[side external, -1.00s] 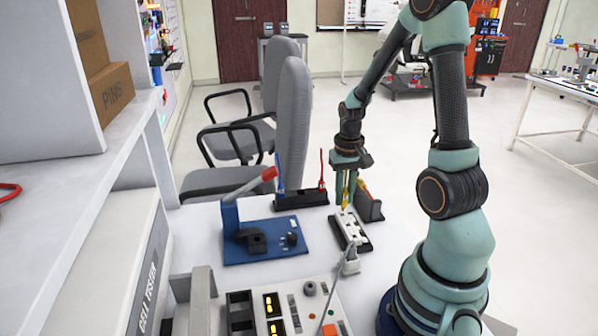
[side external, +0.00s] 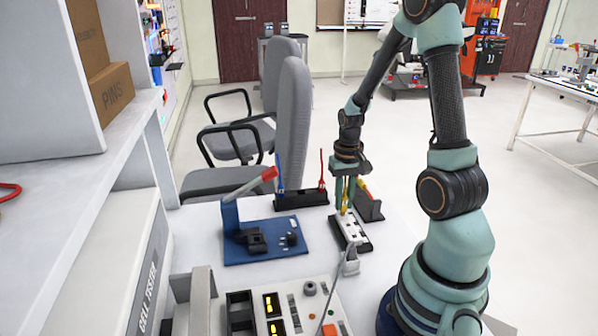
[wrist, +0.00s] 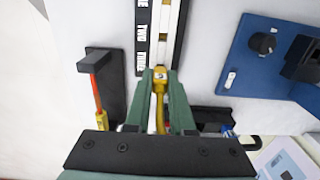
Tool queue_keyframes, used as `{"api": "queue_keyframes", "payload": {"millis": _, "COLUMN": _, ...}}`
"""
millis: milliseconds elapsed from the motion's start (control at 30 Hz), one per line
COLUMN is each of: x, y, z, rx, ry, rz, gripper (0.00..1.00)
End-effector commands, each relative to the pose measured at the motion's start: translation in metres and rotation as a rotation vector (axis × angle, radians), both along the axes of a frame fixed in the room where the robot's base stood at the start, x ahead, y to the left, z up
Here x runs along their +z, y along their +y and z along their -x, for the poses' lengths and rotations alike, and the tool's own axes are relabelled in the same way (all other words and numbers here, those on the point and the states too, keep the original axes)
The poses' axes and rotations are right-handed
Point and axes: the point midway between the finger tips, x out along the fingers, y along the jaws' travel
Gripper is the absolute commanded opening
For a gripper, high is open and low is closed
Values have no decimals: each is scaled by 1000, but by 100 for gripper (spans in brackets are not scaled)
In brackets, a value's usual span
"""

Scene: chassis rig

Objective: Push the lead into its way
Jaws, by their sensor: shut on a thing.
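My gripper (side external: 345,205) is shut on a yellow lead (wrist: 160,82) and points down at the far end of a white terminal block on a black base (side external: 350,232). In the wrist view my gripper (wrist: 160,74) has the lead's yellow end between its green fingertips, at the end of the block (wrist: 159,28). The block carries printed labels, with "TWO" readable. The lead's tip is at or just above the block; whether it is inside a way cannot be told. The fingers hide part of the lead.
A dark stand (side external: 370,210) with a red-and-yellow tool is close beside my gripper. A black rack (side external: 300,200) holds a blue and a red lead. A blue fixture (side external: 265,250) with a red-handled lever is to the left. A control panel (side external: 285,308) is in front.

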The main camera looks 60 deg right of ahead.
Motion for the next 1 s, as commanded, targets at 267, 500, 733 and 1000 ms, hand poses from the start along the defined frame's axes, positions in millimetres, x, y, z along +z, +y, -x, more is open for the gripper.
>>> {"api": "queue_keyframes", "payload": {"millis": 267, "x": -6, "y": 0, "z": 0, "rx": 0, "ry": 1, "rz": -1, "gripper": 0}}
{"api": "queue_keyframes", "payload": {"millis": 500, "x": -12, "y": 0, "z": 0, "rx": 0, "ry": 0, "rz": 0, "gripper": 0}}
{"api": "queue_keyframes", "payload": {"millis": 733, "x": -11, "y": 0, "z": 0, "rx": 0, "ry": -1, "rz": 1, "gripper": 56}}
{"api": "queue_keyframes", "payload": {"millis": 1000, "x": -7, "y": 0, "z": 0, "rx": 0, "ry": -1, "rz": 1, "gripper": 56}}
